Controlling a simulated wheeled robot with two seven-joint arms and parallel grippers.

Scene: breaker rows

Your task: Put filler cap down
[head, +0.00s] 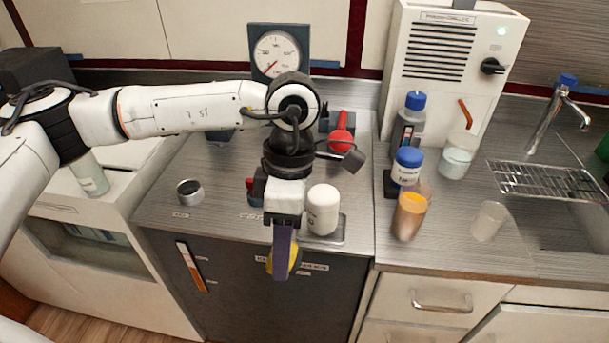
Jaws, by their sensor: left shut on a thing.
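My left gripper (283,256) points down in front of the counter's front edge, near the middle of the head view. Its purple finger is shut on a yellow, rounded thing, which I take to be the filler cap (293,262). The finger hides much of the cap. The cap appears in front of the dark cabinet face, below the counter edge in the picture. Its exact height and distance from the counter are hard to tell. My right gripper is not in view.
A white rounded container (323,208) stands on a small metal tray (336,239) right of the gripper. A silver-rimmed dark round thing (190,192) sits on the left counter. Bottles and beakers, one with orange liquid (410,217), stand right.

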